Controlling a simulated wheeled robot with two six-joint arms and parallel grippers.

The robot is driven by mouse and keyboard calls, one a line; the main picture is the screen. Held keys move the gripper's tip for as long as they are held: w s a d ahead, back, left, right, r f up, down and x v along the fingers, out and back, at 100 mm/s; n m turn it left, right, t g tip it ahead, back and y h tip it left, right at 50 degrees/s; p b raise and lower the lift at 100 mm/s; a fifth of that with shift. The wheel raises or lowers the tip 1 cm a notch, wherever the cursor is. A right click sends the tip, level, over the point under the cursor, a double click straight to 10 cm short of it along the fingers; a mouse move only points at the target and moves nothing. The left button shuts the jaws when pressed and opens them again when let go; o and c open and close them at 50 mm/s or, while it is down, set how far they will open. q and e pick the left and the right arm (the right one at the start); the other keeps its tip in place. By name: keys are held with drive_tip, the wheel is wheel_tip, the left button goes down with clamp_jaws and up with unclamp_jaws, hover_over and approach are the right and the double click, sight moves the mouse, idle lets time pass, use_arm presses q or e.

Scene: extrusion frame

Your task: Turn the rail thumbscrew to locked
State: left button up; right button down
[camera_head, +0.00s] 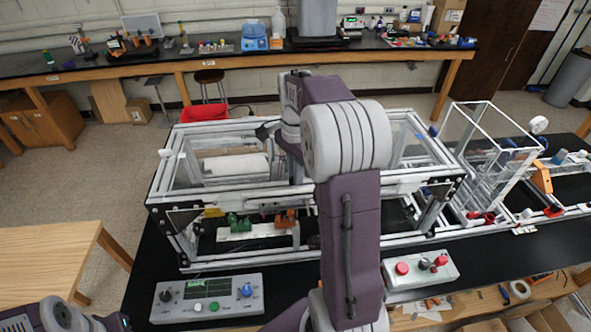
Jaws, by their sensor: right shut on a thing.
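My right arm rises from the bottom middle and bends over the extrusion frame (410,183). Its pale wrist reaches down through the frame's top, and the right gripper (296,178) is inside, mostly hidden behind the front rail and my arm. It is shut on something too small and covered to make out. I cannot pick out the rail thumbscrew or tell its setting. Below the gripper, a pale plate (258,231) carries a green part (239,222) and an orange part (286,219). My left gripper (117,322) is low at the left edge; its jaws are unclear.
A grey control box (207,298) with knobs and buttons stands in front of the frame at left. A box with red buttons (420,269) stands at right. A clear-walled smaller frame (490,150) adjoins on the right.

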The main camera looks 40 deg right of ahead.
drive_tip(key=m+p, duration=0.1)
drive_tip(key=m, duration=0.4)
drive_tip(key=shift+m+p, duration=0.3)
drive_tip(key=shift+p, duration=0.05)
idle(0.3)
drive_tip(key=c, duration=1.5)
unclamp_jaws()
drive_tip(key=shift+d, duration=0.1)
drive_tip(key=shift+w+r, duration=0.1)
drive_tip(key=shift+r, duration=0.25)
wheel_tip(320, 180, up, 8)
drive_tip(key=shift+r+b, duration=0.2)
drive_tip(key=shift+b, duration=0.2)
